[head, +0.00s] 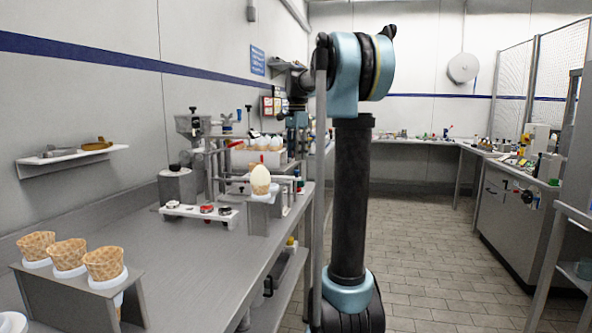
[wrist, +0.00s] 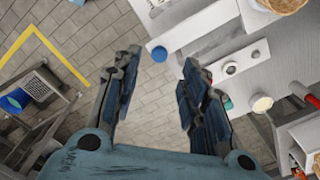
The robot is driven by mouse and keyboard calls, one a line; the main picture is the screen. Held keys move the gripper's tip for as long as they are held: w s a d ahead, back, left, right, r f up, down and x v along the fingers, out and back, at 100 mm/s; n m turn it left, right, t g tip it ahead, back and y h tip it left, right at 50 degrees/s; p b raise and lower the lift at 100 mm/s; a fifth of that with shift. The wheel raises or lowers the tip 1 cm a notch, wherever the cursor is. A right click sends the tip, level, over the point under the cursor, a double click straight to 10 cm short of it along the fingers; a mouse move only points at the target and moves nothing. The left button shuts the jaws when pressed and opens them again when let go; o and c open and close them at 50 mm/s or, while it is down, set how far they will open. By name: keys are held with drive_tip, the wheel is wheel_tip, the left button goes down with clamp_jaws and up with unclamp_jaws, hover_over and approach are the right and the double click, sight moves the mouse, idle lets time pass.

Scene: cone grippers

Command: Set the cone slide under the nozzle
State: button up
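In the head view a waffle cone with a pale rounded top (head: 261,180) stands upright in a white ring on a grey block (head: 265,218) at the bench's right edge; this may be the cone slide. Behind it is a metal apparatus with a hopper (head: 190,125) and rails; I cannot make out the nozzle. My gripper (wrist: 158,85) is open and empty in the wrist view, over the floor beside the bench edge. A waffle cone (wrist: 285,4) is cut off at that view's top right. In the head view my arm hides part of the bench's far end.
Several empty waffle cones (head: 70,255) stand in a metal rack at the near left. A low white rack with red and black knobs (head: 205,211) lies on the bench. The aisle floor (head: 430,240) is clear.

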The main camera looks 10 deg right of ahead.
drive_tip(key=shift+f, duration=2.95)
clamp_jaws()
